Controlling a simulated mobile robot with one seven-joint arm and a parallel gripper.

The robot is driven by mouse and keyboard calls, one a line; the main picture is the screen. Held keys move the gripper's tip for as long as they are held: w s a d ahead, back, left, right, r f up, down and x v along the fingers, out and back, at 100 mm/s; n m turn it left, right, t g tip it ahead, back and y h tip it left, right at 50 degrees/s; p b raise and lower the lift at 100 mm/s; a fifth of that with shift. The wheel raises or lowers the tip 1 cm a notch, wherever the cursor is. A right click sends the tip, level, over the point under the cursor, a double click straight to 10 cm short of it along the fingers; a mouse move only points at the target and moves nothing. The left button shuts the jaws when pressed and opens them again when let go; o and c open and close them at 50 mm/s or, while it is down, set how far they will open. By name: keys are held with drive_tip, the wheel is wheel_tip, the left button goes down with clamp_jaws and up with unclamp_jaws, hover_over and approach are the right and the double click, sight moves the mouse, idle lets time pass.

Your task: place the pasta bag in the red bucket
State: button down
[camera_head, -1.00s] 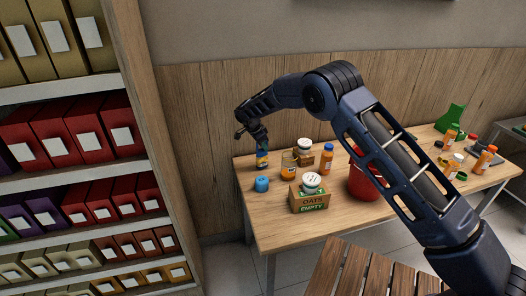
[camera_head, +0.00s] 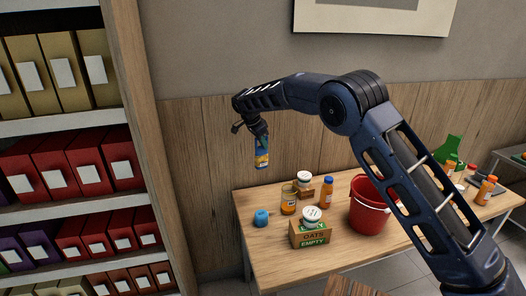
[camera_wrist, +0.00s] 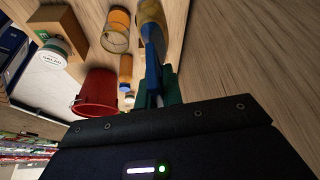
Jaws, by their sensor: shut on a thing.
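My gripper (camera_head: 260,135) is shut on the pasta bag (camera_head: 261,155), a blue and yellow packet. The bag hangs upright in the air above the back left part of the table. In the wrist view the bag (camera_wrist: 152,25) reaches out from between the fingers (camera_wrist: 157,88); its upper end is hidden by them. The red bucket (camera_head: 368,214) stands on the table to the right of the bag and lower, partly covered by my arm. It also shows in the wrist view (camera_wrist: 97,93). I cannot see what is inside it.
On the wooden table (camera_head: 265,240) between bag and bucket stand a glass jar (camera_head: 288,201), an orange bottle (camera_head: 326,193) and an oats box (camera_head: 311,235) with a white-lidded tub. Shelves of binders (camera_head: 70,160) rise at far left.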

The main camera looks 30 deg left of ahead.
drive_tip(key=shift+r, duration=0.25)
drive_tip(key=shift+w+d+r, duration=0.1)
drive_tip(key=shift+w+d, duration=0.1)
drive_tip(key=shift+d, duration=0.1)
drive_tip(key=w+d+r+m+g+h, duration=0.1)
drive_tip(key=w+d+r+m, duration=0.2)
drive_tip(key=d, duration=0.9)
drive_tip(key=w+d+r+m+g, duration=0.1)
drive_tip(key=w+d+r+m, duration=0.15)
drive_tip(key=d, duration=0.85)
drive_tip(key=w+d+r+m+h, duration=0.1)
drive_tip(key=w+d+r+m, duration=0.2)
drive_tip(key=d, duration=0.9)
drive_tip(key=s+d+m+g, duration=0.1)
drive_tip(key=d+m+g, duration=0.15)
drive_tip(key=d, duration=1.05)
wheel_tip(320, 180, down, 18)
drive_tip(key=shift+t, duration=0.45)
drive_tip(key=shift+a, duration=0.1)
